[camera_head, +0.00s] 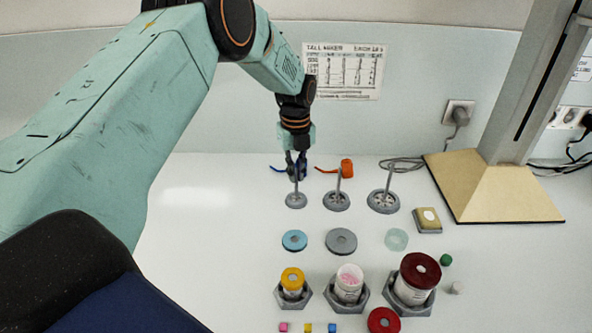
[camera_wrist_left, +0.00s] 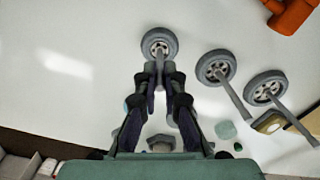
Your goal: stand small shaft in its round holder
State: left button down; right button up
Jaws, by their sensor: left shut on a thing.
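The small shaft (camera_head: 296,186) is a thin grey rod, held upright above the leftmost round holder (camera_head: 296,201). My left gripper (camera_head: 297,170) is shut on its upper part. In the left wrist view the shaft (camera_wrist_left: 160,68) shows between the fingertips (camera_wrist_left: 161,84) and points at the middle of the grey spoked holder (camera_wrist_left: 159,43). Its lower end meets the holder's centre in both views; I cannot tell how deep it sits. My right gripper is not in view.
Two larger round holders (camera_head: 337,202) (camera_head: 384,203) with upright shafts stand to the right. Blue (camera_head: 294,240), grey (camera_head: 341,241) and pale discs lie in front, then jars in hexagonal holders (camera_head: 348,294). An orange item (camera_head: 347,168) lies behind. The table's left side is clear.

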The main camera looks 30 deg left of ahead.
pick_arm(q)
jog(key=shift+f, duration=0.25)
dwell(0.3)
jog(key=c, duration=1.4)
grip_release()
jog(key=shift+o, duration=0.4)
jog(key=o, duration=0.5)
jog(key=shift+r, duration=0.15)
jog(key=shift+r+p, duration=2.6)
jog(key=shift+r, duration=0.8)
